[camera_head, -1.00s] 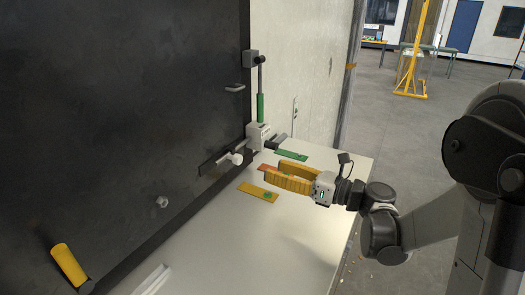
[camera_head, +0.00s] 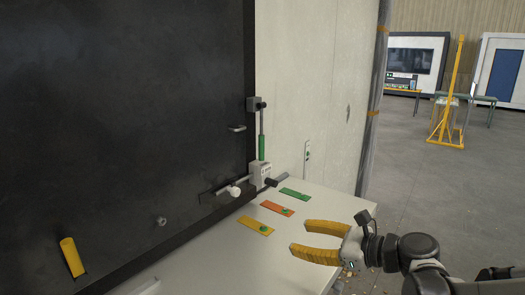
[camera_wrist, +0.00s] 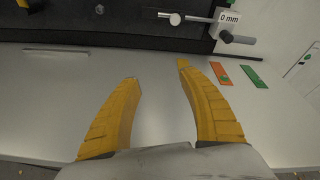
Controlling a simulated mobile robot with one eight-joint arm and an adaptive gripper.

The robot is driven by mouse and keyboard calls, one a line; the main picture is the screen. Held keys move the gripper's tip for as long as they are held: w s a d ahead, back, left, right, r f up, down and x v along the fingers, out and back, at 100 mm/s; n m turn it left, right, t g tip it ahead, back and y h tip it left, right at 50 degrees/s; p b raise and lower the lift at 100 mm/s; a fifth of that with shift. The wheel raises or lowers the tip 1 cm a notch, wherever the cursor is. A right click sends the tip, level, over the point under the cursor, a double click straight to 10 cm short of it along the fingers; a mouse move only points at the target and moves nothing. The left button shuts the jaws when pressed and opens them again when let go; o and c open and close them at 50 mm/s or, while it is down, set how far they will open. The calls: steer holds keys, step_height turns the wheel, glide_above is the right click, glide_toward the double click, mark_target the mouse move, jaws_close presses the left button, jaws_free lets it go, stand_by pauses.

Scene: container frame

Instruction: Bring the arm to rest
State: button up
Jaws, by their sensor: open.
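My gripper (camera_head: 306,240) has two yellow ridged fingers. In the head view it is at the right side of the white table (camera_head: 205,262), with its fingers spread and nothing between them. The fingers point left toward the dark panel (camera_head: 120,110). In the wrist view the gripper (camera_wrist: 158,72) also shows open and empty, over bare table surface. My arm comes in from the lower right corner of the head view.
A yellow strip (camera_head: 256,226), an orange strip (camera_head: 277,208) and a green strip (camera_head: 294,194) lie on the table. A gauge with a green handle (camera_head: 261,148) stands at the panel's edge. A yellow cylinder (camera_head: 72,257) sits at the panel's lower left. Open floor lies to the right.

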steer(key=s+d+f+n+g+h, duration=0.1)
steer(key=s+d+f+n+h, duration=0.2)
steer(key=s+n, duration=0.45)
steer(key=s+d+n+h, duration=0.3)
steer(key=s+n+h, duration=0.25)
steer(key=n, duration=0.25)
steer(key=s+d+f+n+g+h, duration=0.1)
steer(key=s+d+f+n+h, duration=0.15)
steer(key=s+n, duration=0.45)
step_height(320, 180, down, 10)
steer(key=b, duration=1.1)
steer(key=shift+d+f, duration=0.2)
steer(key=shift+d, duration=0.05)
